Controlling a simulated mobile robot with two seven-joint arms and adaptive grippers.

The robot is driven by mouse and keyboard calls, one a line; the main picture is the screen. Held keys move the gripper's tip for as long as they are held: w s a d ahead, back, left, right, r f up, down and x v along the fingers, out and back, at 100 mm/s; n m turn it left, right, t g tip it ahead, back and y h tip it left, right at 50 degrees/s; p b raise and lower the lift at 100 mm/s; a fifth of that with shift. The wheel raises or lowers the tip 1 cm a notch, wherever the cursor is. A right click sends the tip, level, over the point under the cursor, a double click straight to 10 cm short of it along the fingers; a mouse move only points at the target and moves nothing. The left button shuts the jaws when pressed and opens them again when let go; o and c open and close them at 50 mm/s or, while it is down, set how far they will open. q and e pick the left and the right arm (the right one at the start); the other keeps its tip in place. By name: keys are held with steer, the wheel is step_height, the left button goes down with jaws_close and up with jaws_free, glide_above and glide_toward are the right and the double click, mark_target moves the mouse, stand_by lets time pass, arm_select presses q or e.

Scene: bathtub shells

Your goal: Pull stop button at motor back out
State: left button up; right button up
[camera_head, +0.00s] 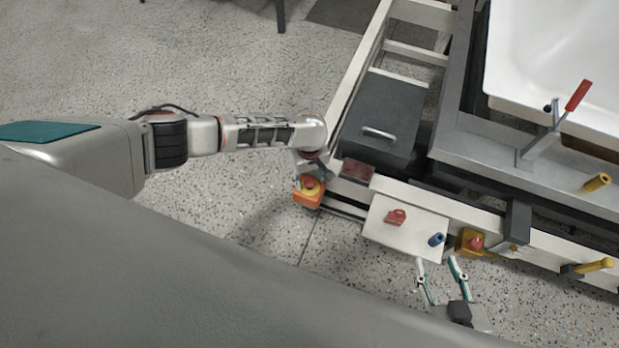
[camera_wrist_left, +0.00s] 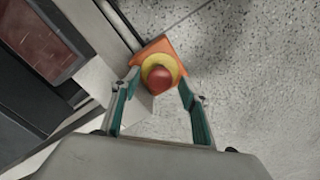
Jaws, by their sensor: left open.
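An orange box with a yellow ring and a red stop button (camera_head: 309,187) sits at the near left corner of the frame, by the dark grey housing (camera_head: 382,118). In the left wrist view the red button (camera_wrist_left: 160,78) shows at the fingertips. My left gripper (camera_wrist_left: 158,88) is open, one finger on each side of the button, not closed on it. In the head view my left gripper (camera_head: 318,172) is partly hidden by its own wrist. My right gripper (camera_head: 437,264) is open and empty, near a white panel's lower edge.
The white panel (camera_head: 400,232) carries a red part (camera_head: 396,217) and a blue knob (camera_head: 436,239). A yellow box with another red button (camera_head: 474,242) is to its right. A red-handled lever (camera_head: 577,96) stands by the white tub (camera_head: 560,50). Floor is clear at left.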

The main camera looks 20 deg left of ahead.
arm_select(q)
step_height(320, 180, up, 2)
steer(key=shift+w+r+p, duration=0.15)
steer(key=shift+r+p, duration=0.05)
steer(key=shift+p, duration=0.5)
steer(key=shift+r+p, duration=1.5)
steer(key=shift+r, duration=0.35)
arm_select(e)
steer(key=w+r+t, duration=0.1)
steer(key=w+r, duration=0.2)
steer(key=r, duration=0.5)
steer(key=shift+w+r, duration=0.15)
arm_select(q)
steer(key=shift+f, duration=0.1)
steer(key=shift+s+d, duration=0.1)
steer(key=shift+s, duration=0.1)
